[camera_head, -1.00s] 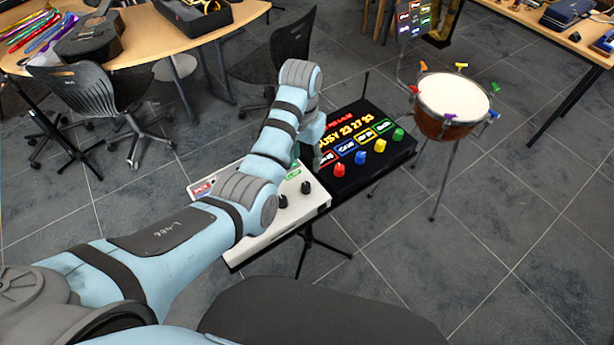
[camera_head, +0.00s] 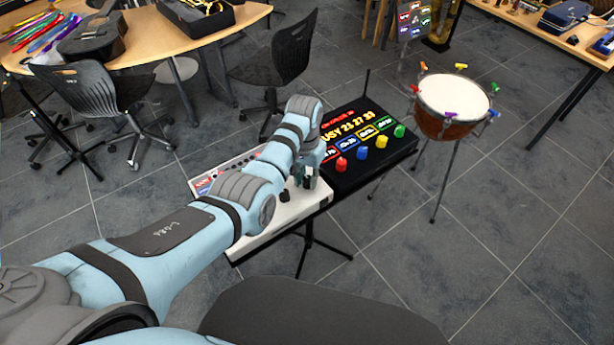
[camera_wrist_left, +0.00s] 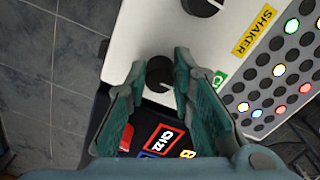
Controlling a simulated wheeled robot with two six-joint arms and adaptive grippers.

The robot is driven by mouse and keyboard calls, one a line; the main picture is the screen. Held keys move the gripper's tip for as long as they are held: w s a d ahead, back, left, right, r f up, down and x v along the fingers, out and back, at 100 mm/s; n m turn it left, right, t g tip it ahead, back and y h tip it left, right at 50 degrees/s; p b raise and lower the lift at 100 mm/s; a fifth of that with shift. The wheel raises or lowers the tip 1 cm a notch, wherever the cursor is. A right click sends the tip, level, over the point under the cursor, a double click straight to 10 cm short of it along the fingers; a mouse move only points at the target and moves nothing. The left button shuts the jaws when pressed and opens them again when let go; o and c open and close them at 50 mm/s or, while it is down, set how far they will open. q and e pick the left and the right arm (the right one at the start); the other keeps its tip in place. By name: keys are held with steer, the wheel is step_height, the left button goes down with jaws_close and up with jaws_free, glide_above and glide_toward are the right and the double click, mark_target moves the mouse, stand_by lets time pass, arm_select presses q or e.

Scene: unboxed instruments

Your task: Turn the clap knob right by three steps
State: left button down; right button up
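The white drum machine (camera_head: 250,246) has black knobs on its face. In the left wrist view, one black knob (camera_wrist_left: 160,72) shows between the fingertips, with a partly covered green label (camera_wrist_left: 220,78) beside it; I take it as the clap knob. A second knob (camera_wrist_left: 203,8) lies at the top edge, near a yellow SHAKER label (camera_wrist_left: 254,30). My left gripper (camera_wrist_left: 158,62) is open, its fingers on either side of the knob; I cannot tell if they touch it. In the head view my left gripper (camera_head: 305,182) is over the machine's right part and covers that knob. My right gripper is not in view.
A black panel (camera_head: 350,178) with coloured knobs and lit labels adjoins the machine. A timpani drum (camera_head: 452,98) stands farther right. Chairs (camera_head: 85,100) and a wooden table (camera_head: 160,38) are at the back left. The tiled floor at right is clear.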

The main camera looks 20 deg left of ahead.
arm_select(q)
steer(key=shift+m, duration=0.3)
steer(key=m+p, duration=0.1)
steer(key=m, duration=0.1)
steer(key=shift+r+m, duration=0.1)
steer(key=shift+m, duration=0.3)
steer(key=m+p, duration=0.1)
steer(key=m, duration=0.2)
steer(key=shift+w+m, duration=0.1)
steer(key=shift+m, duration=0.2)
steer(key=m, duration=1)
steer(key=shift+d+f+m, duration=0.1)
steer(key=shift+f+m, duration=0.2)
steer(key=shift+m, duration=0.1)
steer(key=c, duration=1.6)
jaws_free()
steer(key=shift+o, duration=1)
steer(key=shift+d, duration=0.1)
steer(key=shift+w+r, duration=0.1)
